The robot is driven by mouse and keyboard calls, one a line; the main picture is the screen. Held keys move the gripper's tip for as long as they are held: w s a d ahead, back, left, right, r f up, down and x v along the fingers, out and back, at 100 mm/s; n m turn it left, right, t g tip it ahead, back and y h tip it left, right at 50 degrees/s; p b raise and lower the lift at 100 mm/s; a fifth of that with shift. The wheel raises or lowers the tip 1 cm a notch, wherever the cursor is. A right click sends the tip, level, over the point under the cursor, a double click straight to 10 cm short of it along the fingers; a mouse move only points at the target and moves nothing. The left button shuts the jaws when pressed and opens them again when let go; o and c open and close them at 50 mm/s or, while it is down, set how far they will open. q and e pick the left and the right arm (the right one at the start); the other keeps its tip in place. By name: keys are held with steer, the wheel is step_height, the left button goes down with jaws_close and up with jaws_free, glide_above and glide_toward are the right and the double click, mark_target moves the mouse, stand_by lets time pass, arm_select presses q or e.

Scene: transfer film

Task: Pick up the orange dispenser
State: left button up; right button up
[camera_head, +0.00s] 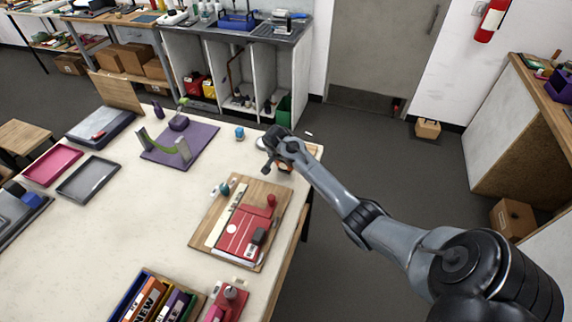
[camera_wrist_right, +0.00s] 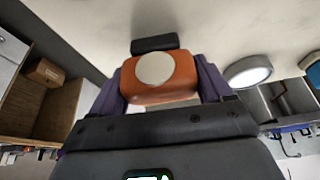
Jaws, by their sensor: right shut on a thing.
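The orange dispenser (camera_wrist_right: 160,80) fills the middle of the right wrist view, an orange body with a round pale disc on its face and a dark piece at its far end. My right gripper (camera_wrist_right: 160,92) is shut on it, with a finger along each side. In the head view my right gripper (camera_head: 273,158) is over the far right corner of the table, and only a small orange part of the dispenser (camera_head: 285,167) shows beside it. I cannot tell whether the dispenser touches the table. My left gripper is not in view.
A wooden board (camera_head: 203,234) with red and cream items lies nearer on the table (camera_head: 150,235). A small blue item (camera_head: 239,132) and a purple mat (camera_head: 205,133) are to the left. A round white-faced thing (camera_wrist_right: 247,72) is beside the dispenser.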

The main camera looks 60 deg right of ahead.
steer(key=r, duration=0.2)
steer(key=shift+s+r, duration=0.3)
steer(key=shift+r, duration=0.1)
steer(key=s+d+r, duration=0.1)
steer(key=s+r, duration=0.5)
steer(key=s, duration=0.5)
steer(key=shift+d+r+p, duration=0.15)
steer(key=shift+r+p, duration=0.1)
steer(key=shift+p, duration=0.2)
